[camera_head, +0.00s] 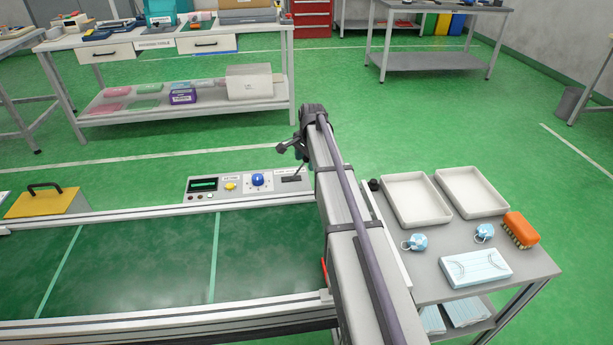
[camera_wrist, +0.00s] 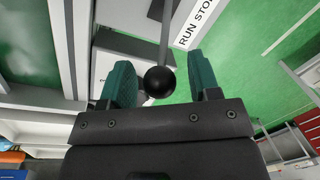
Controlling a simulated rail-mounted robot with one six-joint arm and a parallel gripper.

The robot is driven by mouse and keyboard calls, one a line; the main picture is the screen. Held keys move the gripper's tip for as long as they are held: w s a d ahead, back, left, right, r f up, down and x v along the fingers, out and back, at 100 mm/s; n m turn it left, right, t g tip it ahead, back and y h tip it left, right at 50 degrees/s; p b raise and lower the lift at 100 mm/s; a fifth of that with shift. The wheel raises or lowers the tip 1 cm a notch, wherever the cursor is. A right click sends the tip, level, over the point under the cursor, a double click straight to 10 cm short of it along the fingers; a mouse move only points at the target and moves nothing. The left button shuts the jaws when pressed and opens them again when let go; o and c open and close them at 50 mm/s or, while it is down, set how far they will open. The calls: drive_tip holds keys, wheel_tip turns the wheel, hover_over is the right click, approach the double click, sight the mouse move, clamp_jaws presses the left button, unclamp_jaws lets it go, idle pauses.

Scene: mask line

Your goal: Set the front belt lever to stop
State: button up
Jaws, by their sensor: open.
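The front belt lever shows in the wrist view as a round black knob (camera_wrist: 159,82) on a thin grey stem, with a white "RUN STOP" label (camera_wrist: 197,22) beside it. My gripper (camera_wrist: 162,76) is open, with its two green fingers on either side of the knob. A gap shows on the right; the left finger is close to the knob, and I cannot tell if it touches. In the head view, my gripper (camera_head: 291,148) is above the right end of the control panel (camera_head: 222,197). The lever there is small and partly hidden, and its setting is unclear.
The panel carries a green display (camera_head: 203,184), a yellow button (camera_head: 230,187) and a blue knob (camera_head: 257,180). The green conveyor belt (camera_head: 130,265) is in front. A side table with white trays (camera_head: 415,200), masks (camera_head: 476,267) and an orange brush (camera_head: 521,229) stands at right.

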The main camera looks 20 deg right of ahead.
drive_tip(key=shift+f, duration=0.8)
drive_tip(key=shift+r, duration=0.15)
clamp_jaws()
